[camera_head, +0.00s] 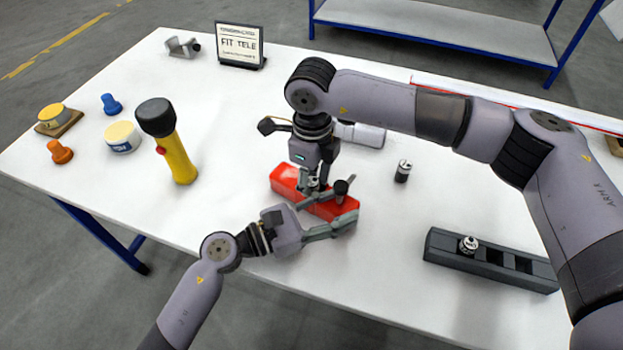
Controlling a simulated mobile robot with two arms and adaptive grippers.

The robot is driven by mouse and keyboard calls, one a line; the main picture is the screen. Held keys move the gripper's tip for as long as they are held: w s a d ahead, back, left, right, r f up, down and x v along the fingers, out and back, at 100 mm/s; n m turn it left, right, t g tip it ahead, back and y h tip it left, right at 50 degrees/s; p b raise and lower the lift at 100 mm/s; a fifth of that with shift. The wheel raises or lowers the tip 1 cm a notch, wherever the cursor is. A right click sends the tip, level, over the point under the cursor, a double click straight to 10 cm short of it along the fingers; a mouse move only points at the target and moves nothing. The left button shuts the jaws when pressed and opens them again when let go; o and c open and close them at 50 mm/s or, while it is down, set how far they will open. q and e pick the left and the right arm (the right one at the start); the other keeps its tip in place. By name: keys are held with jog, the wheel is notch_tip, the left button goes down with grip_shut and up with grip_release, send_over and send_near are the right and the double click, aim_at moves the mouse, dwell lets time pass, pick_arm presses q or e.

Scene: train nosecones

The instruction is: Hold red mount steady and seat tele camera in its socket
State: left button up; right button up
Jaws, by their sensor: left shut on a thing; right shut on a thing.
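The red mount (286,178) is a long red block lying on the white table in front of me. My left gripper (345,222) comes in from the lower left and is shut on the mount's near right end. My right gripper (316,188) reaches down from above over the mount's middle. It is shut on a small silver-topped part, apparently the tele camera (313,184), mostly hidden by the fingers. I cannot tell whether this part is in a socket. A dark, round-topped piece (341,187) stands at the mount's right part, beside the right gripper.
A small silver-and-black cylinder (402,172) stands right of the mount. A dark rack (500,266) at the right holds a similar cylinder (468,244). A yellow flashlight (178,150) stands left. A sign (240,46) stands at the back. The left front table is clear.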

aim_at(312, 180)
pick_arm(q)
jog(key=shift+w, duration=0.1)
pick_arm(e)
notch_tip(312, 180, up, 13)
jog(key=shift+f, duration=0.2)
pick_arm(q)
jog(key=shift+a, duration=0.1)
pick_arm(e)
jog(key=shift+w, duration=0.1)
pick_arm(q)
jog(key=o, duration=1.4)
jog(key=shift+c, duration=0.2)
